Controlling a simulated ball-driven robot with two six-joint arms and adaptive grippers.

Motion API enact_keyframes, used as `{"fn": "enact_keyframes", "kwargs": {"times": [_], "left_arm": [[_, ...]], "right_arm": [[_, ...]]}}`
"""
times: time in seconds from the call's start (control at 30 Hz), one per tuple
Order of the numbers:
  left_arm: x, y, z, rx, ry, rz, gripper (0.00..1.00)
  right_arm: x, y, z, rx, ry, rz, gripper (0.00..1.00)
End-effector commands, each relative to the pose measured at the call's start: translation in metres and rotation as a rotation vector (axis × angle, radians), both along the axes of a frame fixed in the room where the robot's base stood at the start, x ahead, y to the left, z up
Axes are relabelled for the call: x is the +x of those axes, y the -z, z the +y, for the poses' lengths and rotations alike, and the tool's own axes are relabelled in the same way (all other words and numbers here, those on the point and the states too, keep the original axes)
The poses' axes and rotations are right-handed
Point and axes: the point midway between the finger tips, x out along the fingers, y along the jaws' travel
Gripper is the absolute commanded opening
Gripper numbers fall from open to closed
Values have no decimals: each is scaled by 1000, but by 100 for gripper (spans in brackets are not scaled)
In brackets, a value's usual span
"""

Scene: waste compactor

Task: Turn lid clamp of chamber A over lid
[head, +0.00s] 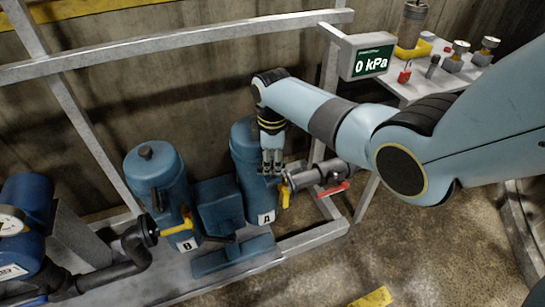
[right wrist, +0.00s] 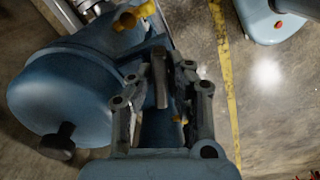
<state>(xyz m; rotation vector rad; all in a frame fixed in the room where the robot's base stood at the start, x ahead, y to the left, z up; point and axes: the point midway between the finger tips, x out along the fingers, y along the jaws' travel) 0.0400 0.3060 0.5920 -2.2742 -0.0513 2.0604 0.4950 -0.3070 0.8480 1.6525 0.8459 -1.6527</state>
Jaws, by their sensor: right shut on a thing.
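Chamber A (head: 247,180) is a blue upright cylinder with a white "A" label, standing on the low frame. In the right wrist view, its rounded blue lid (right wrist: 55,95) with a black knob (right wrist: 60,141) fills the left side. My right gripper (head: 271,170) is at the right side of chamber A near its top. Its fingers (right wrist: 162,95) are shut on the lid clamp (right wrist: 160,78), a dark grey bar standing beside the lid rather than across it. The fingers hide part of the clamp, and my wrist hides part of the lid in the head view. My left gripper is not in view.
Chamber B (head: 155,170) stands to the left with a yellow handle (head: 177,228). A yellow valve handle (head: 285,195) and a red-handled pipe (head: 333,190) are close to my right gripper.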

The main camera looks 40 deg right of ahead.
Motion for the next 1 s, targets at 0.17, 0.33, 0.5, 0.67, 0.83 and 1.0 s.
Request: {"fn": "enact_keyframes", "kwargs": {"times": [0.17,0.33,0.5,0.67,0.83,1.0], "left_arm": [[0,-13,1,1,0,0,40],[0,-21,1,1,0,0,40],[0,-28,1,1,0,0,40],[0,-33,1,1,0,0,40],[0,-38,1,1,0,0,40],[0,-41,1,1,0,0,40]], "right_arm": [[-1,-2,1,2,166,4,0],[-1,-1,1,1,327,4,0],[-1,-1,1,1,489,4,0],[-1,0,1,1,639,4,0],[-1,0,1,1,786,4,0],[-1,0,1,1,908,4,0]]}}
